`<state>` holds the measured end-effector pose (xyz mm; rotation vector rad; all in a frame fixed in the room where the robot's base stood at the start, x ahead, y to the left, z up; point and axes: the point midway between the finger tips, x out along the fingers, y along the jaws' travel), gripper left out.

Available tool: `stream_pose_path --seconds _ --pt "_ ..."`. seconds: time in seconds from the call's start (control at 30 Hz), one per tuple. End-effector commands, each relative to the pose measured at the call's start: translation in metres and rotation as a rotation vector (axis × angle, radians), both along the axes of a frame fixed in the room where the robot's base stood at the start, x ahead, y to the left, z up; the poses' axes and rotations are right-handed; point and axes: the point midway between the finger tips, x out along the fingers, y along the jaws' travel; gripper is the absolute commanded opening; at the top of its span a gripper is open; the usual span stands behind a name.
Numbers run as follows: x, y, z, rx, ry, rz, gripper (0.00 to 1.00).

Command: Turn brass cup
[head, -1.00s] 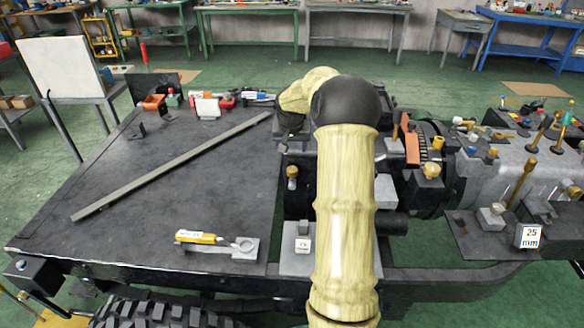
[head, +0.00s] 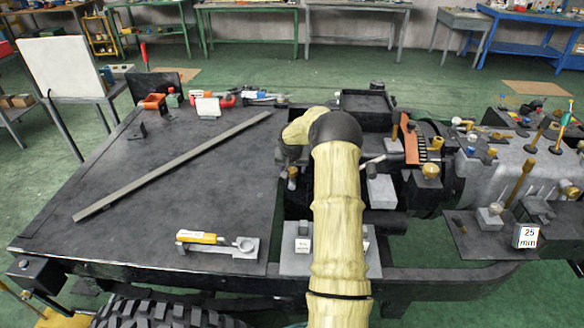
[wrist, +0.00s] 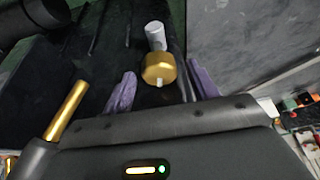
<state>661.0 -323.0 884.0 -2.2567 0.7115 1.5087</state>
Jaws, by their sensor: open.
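A brass cup (wrist: 158,68) sits at the end of a pale grey cylinder in the wrist view, with a small light tip on its near side. My gripper (wrist: 162,82) has two purple fingers spread apart, one on each side of the cup. Dark gaps show between the cup and both fingers in this view. In the head view a brass cup (head: 292,172) shows on a post just left of my arm, at the inner edge of the dark deck. My arm's own links hide most of the gripper there.
A brass rod (wrist: 67,110) stands at the left in the wrist view. The dark deck (head: 190,200) carries a long grey bar (head: 170,165) and a yellow-handled tool (head: 197,237). Another brass-capped part (head: 430,171) and tall brass pins stand on the right. Much of the deck is bare.

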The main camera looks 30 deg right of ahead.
Motion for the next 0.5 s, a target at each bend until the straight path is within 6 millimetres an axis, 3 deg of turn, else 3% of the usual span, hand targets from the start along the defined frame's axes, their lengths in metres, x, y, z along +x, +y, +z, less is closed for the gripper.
stream_pose_path --seconds 0.23,0.43,0.5 --pt "0.0003 -0.0001 -0.0002 -0.001 -0.001 0.0 0.57" --pt "0.0002 0.0 -0.0001 0.0 0.0 0.0 0.17" --pt "0.0002 0.0 -0.0001 0.0 0.0 0.0 0.14"
